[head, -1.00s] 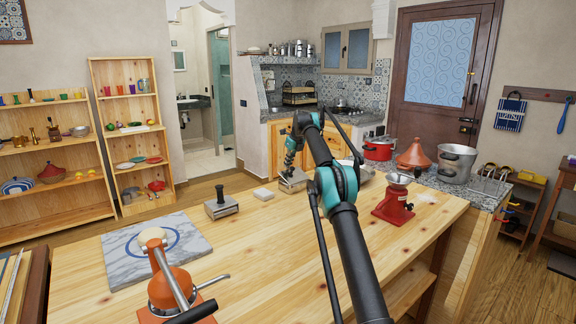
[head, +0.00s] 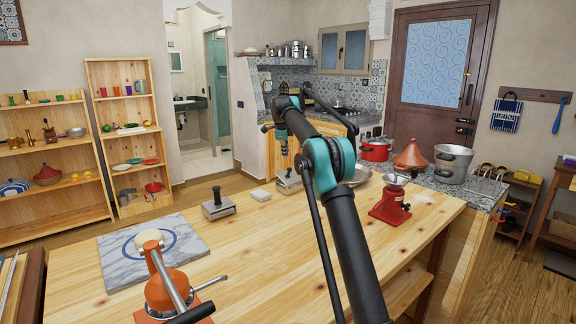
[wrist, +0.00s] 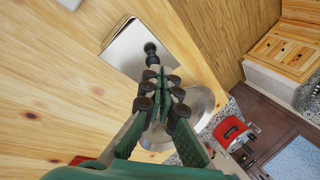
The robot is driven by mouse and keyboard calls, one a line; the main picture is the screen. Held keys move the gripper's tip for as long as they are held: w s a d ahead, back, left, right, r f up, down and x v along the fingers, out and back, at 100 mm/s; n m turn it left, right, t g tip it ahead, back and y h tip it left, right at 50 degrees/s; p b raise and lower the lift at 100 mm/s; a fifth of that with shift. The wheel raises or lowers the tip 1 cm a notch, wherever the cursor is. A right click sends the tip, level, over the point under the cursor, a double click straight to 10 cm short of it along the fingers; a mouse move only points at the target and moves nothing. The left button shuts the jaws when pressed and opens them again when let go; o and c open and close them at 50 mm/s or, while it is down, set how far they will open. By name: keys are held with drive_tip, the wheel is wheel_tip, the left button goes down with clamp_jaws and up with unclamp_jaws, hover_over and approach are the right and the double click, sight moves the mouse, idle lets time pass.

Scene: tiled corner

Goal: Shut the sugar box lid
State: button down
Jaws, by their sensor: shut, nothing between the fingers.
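A metal box (head: 289,186) with a flat lid stands near the far edge of the wooden table; I take it for the sugar box. In the wrist view its shiny lid (wrist: 135,50) with a black knob lies below my gripper and looks flat; whether it is fully seated I cannot tell. My gripper (wrist: 155,75) is shut and empty, its tips close to the knob in the picture. In the head view my gripper (head: 283,150) is above the box, apart from it. A similar metal box (head: 218,207) with a knob stands nearer, to the left.
A small white block (head: 260,195) lies between the two boxes. A marble slab (head: 125,262) and an orange press (head: 167,288) are at the left front. The middle of the table is clear.

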drive_tip(key=s+a+r+n+t+h, duration=0.2)
drive_tip(key=s+r+n+t+h, duration=0.15)
drive_tip(key=s+n, duration=0.35)
drive_tip(key=n, duration=0.2)
hover_over(284, 173)
drive_tip(key=s+d, duration=0.2)
drive_tip(key=s, duration=0.1)
drive_tip(key=shift+h, duration=0.35)
drive_tip(key=f, duration=0.8)
drive_tip(key=shift+w+f, duration=0.15)
drive_tip(key=shift+w, duration=0.1)
drive_tip(key=shift+w+a+f, duration=0.1)
drive_tip(key=shift+w+f, duration=0.05)
drive_tip(key=shift+f, duration=0.45)
drive_tip(key=shift+w+a+f+n+g+h, duration=0.55)
drive_tip(key=shift+w+f+n+g+h, duration=0.15)
drive_tip(key=shift+g, duration=0.25)
drive_tip(key=shift+w+a+f, duration=0.3)
drive_tip(key=shift+w+f, duration=0.1)
drive_tip(key=shift+f, duration=0.05)
